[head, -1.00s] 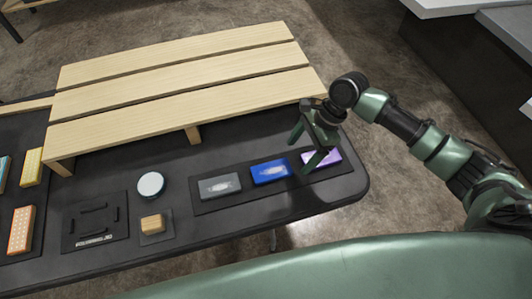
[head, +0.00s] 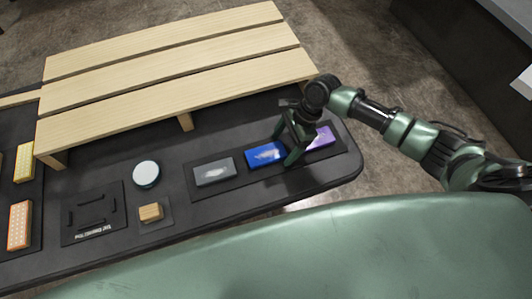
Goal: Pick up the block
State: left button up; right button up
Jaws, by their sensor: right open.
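A small wooden block (head: 151,212) sits on a dark square pad near the table's front edge in the head view. My right gripper (head: 286,150) is open, with its fingers pointing down over the right part of the table. It is at the blue block (head: 264,155), well to the right of the wooden block. Whether its fingers touch the blue block I cannot tell. A grey block (head: 213,172) lies left of the blue one and a purple block (head: 321,138) lies right of it, partly behind the gripper. My left gripper is out of view.
A slatted wooden shelf (head: 175,62) stands over the back of the black table. A round white-topped button (head: 146,173) and a dark bracketed plate (head: 93,212) are near the wooden block. Orange (head: 19,226) and yellow (head: 24,162) perforated blocks lie at the far left.

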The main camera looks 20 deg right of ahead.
jog(key=c, duration=1.4)
jog(key=shift+c, duration=1.1)
jog(key=shift+r, duration=0.1)
